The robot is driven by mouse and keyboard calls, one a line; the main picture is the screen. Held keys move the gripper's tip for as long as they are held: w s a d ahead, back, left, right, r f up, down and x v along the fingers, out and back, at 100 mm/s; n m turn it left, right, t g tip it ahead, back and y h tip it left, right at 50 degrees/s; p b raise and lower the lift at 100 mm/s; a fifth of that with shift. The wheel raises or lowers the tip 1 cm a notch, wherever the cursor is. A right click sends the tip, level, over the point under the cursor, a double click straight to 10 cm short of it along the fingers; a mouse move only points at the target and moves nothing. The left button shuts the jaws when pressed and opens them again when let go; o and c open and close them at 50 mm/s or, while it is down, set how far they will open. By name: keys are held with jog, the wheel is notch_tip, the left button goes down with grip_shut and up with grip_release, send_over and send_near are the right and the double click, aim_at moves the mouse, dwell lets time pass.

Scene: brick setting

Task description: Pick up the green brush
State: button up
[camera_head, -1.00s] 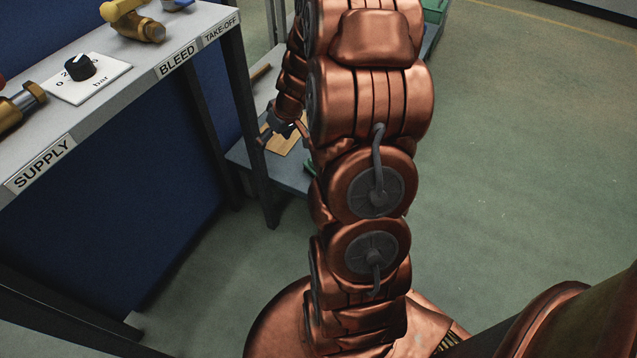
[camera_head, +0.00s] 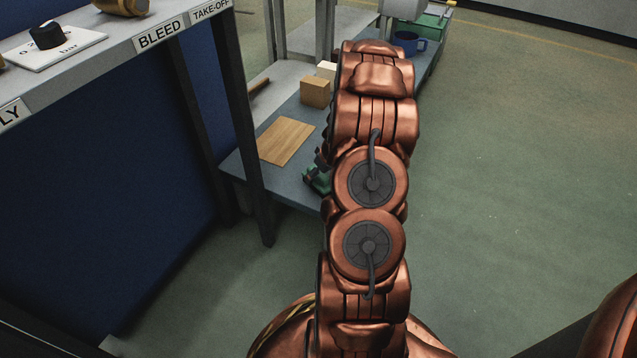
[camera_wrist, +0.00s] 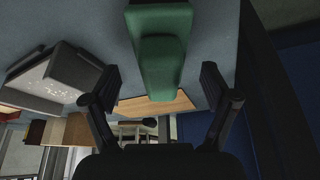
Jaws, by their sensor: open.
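The green brush (camera_wrist: 160,48) shows in the wrist view as a green block with a narrower raised part, lying on the grey-blue bench top. My gripper (camera_wrist: 159,88) is open, with one dark finger on each side of the brush's near end. I see no finger touching it. In the head view, a green piece of the brush (camera_head: 317,180) shows at the bench's near end, beside my arm. My arm hides the rest of it and most of the gripper.
A wooden board (camera_head: 287,141) lies flat on the bench (camera_head: 248,135). A wooden block (camera_head: 315,92), a cream block (camera_head: 327,69) and a blue mug (camera_head: 409,43) stand farther back. A taller shelf with a BLEED label (camera_head: 160,35) is at left. The floor at right is clear.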

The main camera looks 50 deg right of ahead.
aim_at(317, 179)
jog(key=b+x, duration=0.1)
jog(key=x, duration=0.3)
jog(key=shift+w+f, duration=0.1)
jog(key=c, duration=1.5)
jog(key=shift+r+p, duration=0.8)
jog(key=shift+r, duration=1.2)
jog(key=s+a+p, duration=0.1)
jog(key=s, duration=0.4)
jog(key=s+a, duration=0.2)
jog(key=s, duration=0.3)
jog(key=s+a+r+p, duration=0.1)
jog(key=s+a, duration=0.1)
jog(key=s, duration=0.3)
jog(key=shift+s+a+p, duration=0.1)
jog(key=shift+p, duration=0.25)
